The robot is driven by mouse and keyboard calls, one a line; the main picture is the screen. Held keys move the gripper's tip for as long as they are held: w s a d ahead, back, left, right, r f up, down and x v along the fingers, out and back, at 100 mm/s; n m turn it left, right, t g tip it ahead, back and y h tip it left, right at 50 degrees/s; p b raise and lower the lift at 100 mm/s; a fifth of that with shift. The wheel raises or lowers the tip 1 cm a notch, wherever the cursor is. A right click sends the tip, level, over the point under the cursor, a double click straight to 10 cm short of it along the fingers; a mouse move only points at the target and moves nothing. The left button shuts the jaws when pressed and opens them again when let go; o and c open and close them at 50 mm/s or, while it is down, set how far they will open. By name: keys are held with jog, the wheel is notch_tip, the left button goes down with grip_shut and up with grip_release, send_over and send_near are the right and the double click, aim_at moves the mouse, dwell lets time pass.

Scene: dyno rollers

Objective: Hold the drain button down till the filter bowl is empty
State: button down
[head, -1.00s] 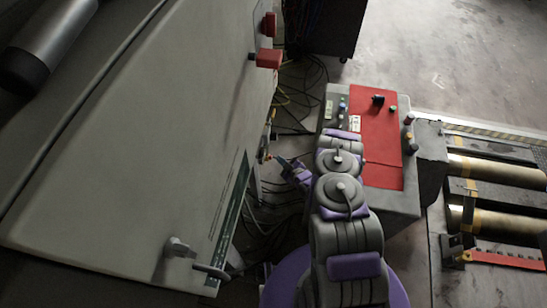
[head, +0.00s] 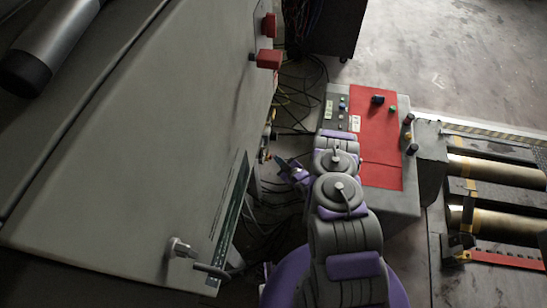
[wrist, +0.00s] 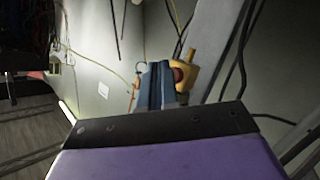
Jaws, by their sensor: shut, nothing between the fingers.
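My gripper (head: 279,160) is shut and empty, beside the edge of the big grey cabinet. Its blue-grey fingers (wrist: 158,68) point away from me in the wrist view. Just right of the fingertips is a yellow fitting (wrist: 192,66) with a dark red round part (wrist: 179,75), partly behind the fingers. I cannot tell whether the fingers touch it, or whether the red part is the drain button. In the head view a small cluster of fittings (head: 265,146) sits by the cabinet edge near my gripper. I cannot make out the filter bowl or its contents.
The grey cabinet (head: 130,150) fills the left. A box with a red top panel (head: 382,150) and several knobs stands right of my arm. Loose cables (head: 295,100) hang between them. Rollers (head: 495,172) lie at far right. A pale post (wrist: 215,45) stands right of the fitting.

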jog(key=shift+w+a, duration=0.1)
jog(key=shift+a, duration=0.3)
dwell(2.2)
jog(key=shift+d, duration=0.1)
dwell(1.4)
jog(key=shift+s+d+p, duration=0.3)
jog(key=shift+d+p, duration=0.5)
jog(key=shift+p, duration=0.2)
jog(key=shift+d, duration=0.1)
jog(key=d, duration=0.1)
jog(key=s+d+p, duration=0.1)
jog(key=d, duration=0.1)
jog(key=d+p, duration=0.1)
jog(key=shift+s+d, duration=0.25)
jog(key=shift+d, duration=0.05)
